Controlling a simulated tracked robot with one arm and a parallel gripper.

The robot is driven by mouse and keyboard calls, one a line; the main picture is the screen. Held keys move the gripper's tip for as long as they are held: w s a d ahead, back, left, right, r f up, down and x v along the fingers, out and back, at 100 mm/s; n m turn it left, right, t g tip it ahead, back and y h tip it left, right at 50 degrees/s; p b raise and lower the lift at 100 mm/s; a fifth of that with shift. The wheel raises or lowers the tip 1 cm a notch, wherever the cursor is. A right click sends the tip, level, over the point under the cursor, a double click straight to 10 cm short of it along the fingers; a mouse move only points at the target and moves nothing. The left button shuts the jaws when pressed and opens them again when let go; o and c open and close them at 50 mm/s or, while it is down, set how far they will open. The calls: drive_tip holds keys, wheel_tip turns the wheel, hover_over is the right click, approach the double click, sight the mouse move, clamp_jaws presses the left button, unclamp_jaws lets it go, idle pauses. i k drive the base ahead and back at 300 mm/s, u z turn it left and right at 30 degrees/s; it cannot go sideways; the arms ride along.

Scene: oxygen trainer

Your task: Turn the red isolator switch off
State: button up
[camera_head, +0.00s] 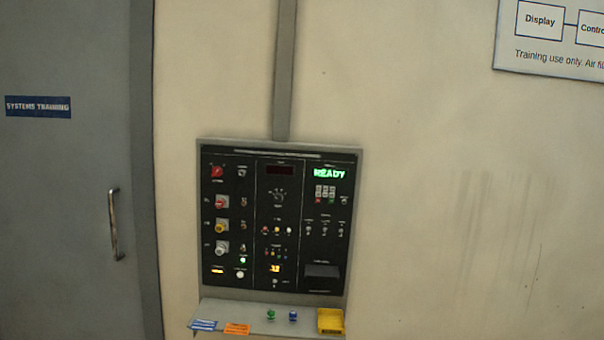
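A black control panel (312,262) in a grey frame is fixed to the wall, below the middle of the head camera view. A red rotary switch (217,172) sits at its top left corner; its exact handle angle is too small to tell. A second red knob (222,202) sits below it, with a yellow knob (221,226) and a white knob (221,248) under that. The labels are too small to read. A green READY display (329,173) is lit at the upper right. My gripper is not in view.
A grey shelf (258,312) juts out under the panel. It carries a yellow tray (330,320), a green knob (271,315), a blue knob (293,316) and blue and orange tags. A grey door with a handle (114,224) stands left.

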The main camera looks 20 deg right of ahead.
sight(216, 171)
drive_tip(key=z, duration=0.1)
drive_tip(key=i, duration=1.55)
drive_tip(key=u, duration=0.65)
